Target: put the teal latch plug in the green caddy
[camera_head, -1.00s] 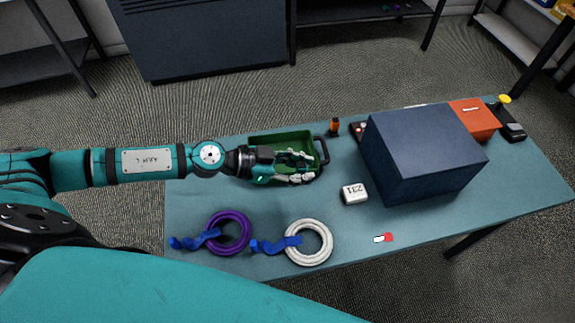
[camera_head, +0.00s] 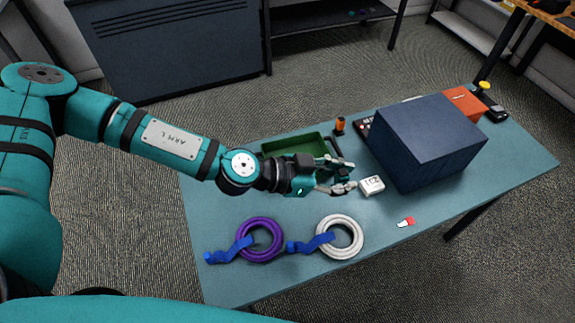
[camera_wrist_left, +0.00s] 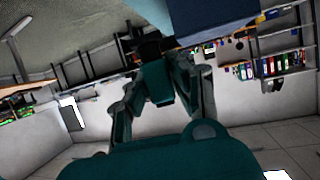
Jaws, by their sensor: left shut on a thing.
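The green caddy (camera_head: 270,147) is an open dark-green tray at the back left of the table. My left gripper (camera_head: 350,179) is in front of the caddy's right end, just left of the white labelled box. In the left wrist view my left gripper (camera_wrist_left: 165,75) is shut on a piece with a teal body and a dark end, which looks like the teal latch plug (camera_wrist_left: 158,86). In the head view my fingers hide the piece. My arm and gripper cover the caddy's front part. My right gripper is not in view.
A large dark-blue box (camera_head: 425,145) stands at the right. The white labelled box (camera_head: 371,185) is close by my fingertips. A purple coil (camera_head: 260,240) and a white coil (camera_head: 340,237) with blue straps lie in front. An orange-topped item (camera_head: 339,124) stands behind.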

